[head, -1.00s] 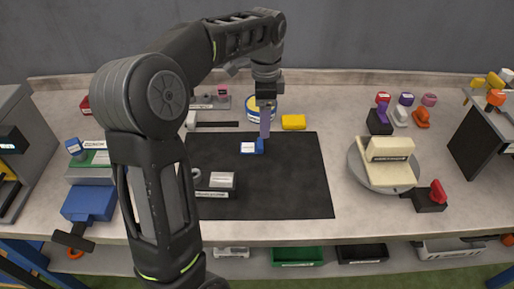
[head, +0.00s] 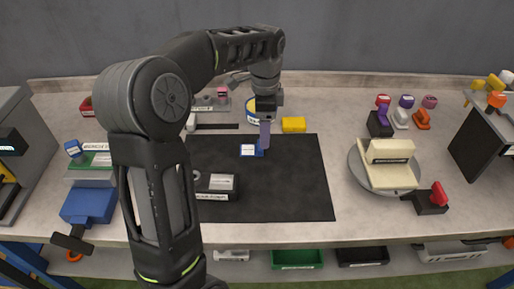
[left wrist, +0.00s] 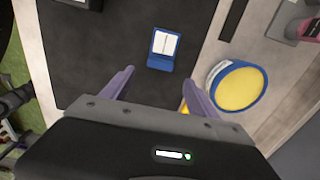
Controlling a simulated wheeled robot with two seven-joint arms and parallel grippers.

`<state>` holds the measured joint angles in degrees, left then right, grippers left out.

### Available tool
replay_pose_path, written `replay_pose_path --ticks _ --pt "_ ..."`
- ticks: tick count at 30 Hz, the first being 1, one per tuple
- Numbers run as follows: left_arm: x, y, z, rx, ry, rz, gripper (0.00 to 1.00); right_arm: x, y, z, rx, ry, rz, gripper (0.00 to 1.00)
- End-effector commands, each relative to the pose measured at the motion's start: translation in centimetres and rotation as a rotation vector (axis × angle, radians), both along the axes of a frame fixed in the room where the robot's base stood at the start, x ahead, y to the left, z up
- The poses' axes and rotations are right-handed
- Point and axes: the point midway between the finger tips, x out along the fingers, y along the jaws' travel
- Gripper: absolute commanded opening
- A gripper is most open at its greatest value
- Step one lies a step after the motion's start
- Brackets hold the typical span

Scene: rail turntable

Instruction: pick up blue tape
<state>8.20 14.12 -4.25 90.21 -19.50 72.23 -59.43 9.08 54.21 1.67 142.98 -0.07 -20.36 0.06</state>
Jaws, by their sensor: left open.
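A small blue block-like piece with a white label (head: 248,151) lies on the black mat; it fits the blue tape best, though its label is unreadable. In the left wrist view the blue piece (left wrist: 162,52) lies just ahead of my fingertips, roughly between their lines. My left gripper (head: 265,147) points down beside it in the head view, purple fingers apart. In the left wrist view the open gripper (left wrist: 158,84) holds nothing. Contact cannot be told. My right gripper is not in view.
A round blue-rimmed yellow item (left wrist: 238,87) stands close by my left gripper's right finger. A yellow block (head: 293,125) lies behind the mat. A grey labelled box (head: 217,186) sits on the black mat (head: 285,190), whose right part is clear. A turntable (head: 357,168) stands right.

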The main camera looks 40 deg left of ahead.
Motion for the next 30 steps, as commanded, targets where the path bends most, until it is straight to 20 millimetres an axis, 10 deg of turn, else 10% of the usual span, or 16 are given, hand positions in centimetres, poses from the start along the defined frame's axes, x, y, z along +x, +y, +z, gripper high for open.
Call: replay_pose_path --ticks 12,30 --pt "-0.3 0.0 -4.8 -0.001 0.003 0.0 0.69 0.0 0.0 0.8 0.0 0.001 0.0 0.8" --pt "-0.2 0.0 -5.1 -0.001 0.001 0.0 0.69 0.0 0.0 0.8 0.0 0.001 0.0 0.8"
